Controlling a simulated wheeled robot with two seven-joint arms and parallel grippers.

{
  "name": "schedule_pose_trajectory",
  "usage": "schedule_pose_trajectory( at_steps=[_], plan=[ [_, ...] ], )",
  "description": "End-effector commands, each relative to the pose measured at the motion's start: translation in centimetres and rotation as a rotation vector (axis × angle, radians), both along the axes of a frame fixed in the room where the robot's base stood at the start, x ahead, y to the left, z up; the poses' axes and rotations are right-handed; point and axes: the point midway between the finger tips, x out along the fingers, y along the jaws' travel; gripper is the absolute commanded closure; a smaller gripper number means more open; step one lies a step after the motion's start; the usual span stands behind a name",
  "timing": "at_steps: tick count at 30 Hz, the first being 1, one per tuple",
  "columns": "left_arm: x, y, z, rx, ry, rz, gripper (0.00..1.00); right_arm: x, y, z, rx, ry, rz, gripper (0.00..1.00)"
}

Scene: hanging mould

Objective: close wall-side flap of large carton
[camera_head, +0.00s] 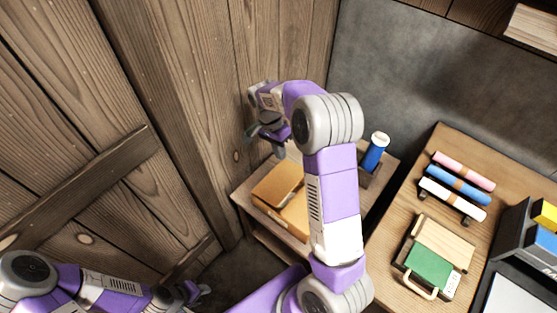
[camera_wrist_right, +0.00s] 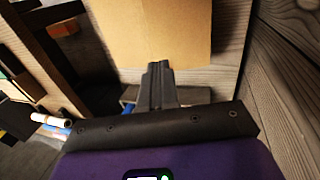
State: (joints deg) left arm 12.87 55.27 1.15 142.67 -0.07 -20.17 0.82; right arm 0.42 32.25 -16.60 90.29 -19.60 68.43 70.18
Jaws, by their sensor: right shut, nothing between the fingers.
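The large carton (camera_head: 283,199) is an orange-brown box on a small wooden table beside the plank wall. My right arm hides part of it, and the state of its wall-side flap is unclear in the head view. My right gripper (camera_head: 279,150) is above the carton's far end, close to the wall. In the right wrist view its fingers (camera_wrist_right: 158,72) are shut and empty, and their tips overlap the lower edge of a tan carton panel (camera_wrist_right: 155,30). Whether they touch it I cannot tell. My left gripper (camera_head: 202,291) is low at the left, away from the carton.
The plank wall (camera_head: 205,100) stands close to the left of the small table (camera_head: 242,195). A blue roll (camera_head: 375,151) stands in a holder behind my right arm. The wooden desk (camera_head: 398,255) at right carries coloured rolls (camera_head: 458,185) and a green-and-wood item (camera_head: 430,266).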

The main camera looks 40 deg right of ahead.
Motion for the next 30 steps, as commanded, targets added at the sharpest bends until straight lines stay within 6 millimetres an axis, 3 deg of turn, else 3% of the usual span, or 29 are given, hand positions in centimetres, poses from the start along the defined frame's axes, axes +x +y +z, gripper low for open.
schedule_pose_trajectory(
  at_steps=[12, 18, 24, 30],
  plan=[
    [0.0, 0.0, -2.8, 0.0, 0.001, 0.001, 0.63, -2.3, -0.6, -8.4, 0.002, 0.005, 0.0, 1.0],
    [0.0, 0.0, -3.8, 0.0, 0.001, 0.0, 0.63, -3.0, -0.8, -11.5, 0.002, 0.002, 0.001, 1.0],
    [0.0, 0.0, -4.2, 0.0, 0.0, 0.0, 0.63, -3.4, -0.9, -12.8, 0.002, 0.002, 0.001, 1.0],
    [0.0, 0.0, -4.2, 0.0, 0.001, 0.0, 0.63, -3.4, -0.9, -12.9, 0.001, 0.0, 0.001, 1.0]
  ],
)
